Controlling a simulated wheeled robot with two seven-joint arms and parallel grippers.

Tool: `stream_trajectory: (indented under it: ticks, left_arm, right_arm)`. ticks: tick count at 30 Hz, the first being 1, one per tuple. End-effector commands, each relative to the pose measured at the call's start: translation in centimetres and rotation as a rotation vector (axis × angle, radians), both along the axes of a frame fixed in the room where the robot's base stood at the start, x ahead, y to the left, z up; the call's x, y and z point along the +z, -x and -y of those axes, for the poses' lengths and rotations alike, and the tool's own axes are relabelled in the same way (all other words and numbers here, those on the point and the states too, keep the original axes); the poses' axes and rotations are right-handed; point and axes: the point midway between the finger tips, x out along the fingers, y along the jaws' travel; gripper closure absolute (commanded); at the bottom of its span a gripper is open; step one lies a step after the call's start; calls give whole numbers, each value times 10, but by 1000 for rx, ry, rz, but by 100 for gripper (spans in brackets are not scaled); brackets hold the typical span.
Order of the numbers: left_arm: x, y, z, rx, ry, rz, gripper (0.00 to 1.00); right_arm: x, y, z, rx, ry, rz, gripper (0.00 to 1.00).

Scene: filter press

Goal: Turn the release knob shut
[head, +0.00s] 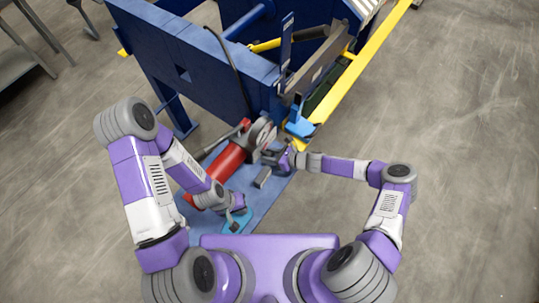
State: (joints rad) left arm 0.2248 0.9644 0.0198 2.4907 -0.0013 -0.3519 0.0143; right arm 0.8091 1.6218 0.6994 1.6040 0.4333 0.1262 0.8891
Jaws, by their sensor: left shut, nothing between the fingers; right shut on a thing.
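The red hydraulic pump (230,160) lies on the blue base plate, with a grey round part (262,133) at its far end. My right gripper (270,157) is at the pump's right side, shut on a small part there. This fits the release knob, but the fingers hide it and I cannot see how far it is turned. My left gripper (234,224) is shut and empty, low over the near part of the plate, apart from the knob.
The blue press frame (200,60) stands behind the pump, with a yellow rail (362,68) running to the upper right. The blue base plate (268,197) shows between my arms. A grey table (30,52) is at the far left. Open floor lies to the right.

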Motion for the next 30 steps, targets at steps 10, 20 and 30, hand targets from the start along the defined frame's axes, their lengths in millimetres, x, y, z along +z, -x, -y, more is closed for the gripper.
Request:
stream_trajectory:
  ticks: [10, 20, 30]
  left_arm:
    - [0, 0, 0, 0, 0, 0, 100]
    - [0, 0, 0, 0, 0, 0, 100]
    - [-4, 0, 0, 0, 0, 0, 100]
  right_arm:
    - [-1, 1, 0, 0, 2, -1, 55]
    - [0, 1, 1, 0, 0, 0, 50]
    - [22, 18, 42, -2, 2, 0, 50]
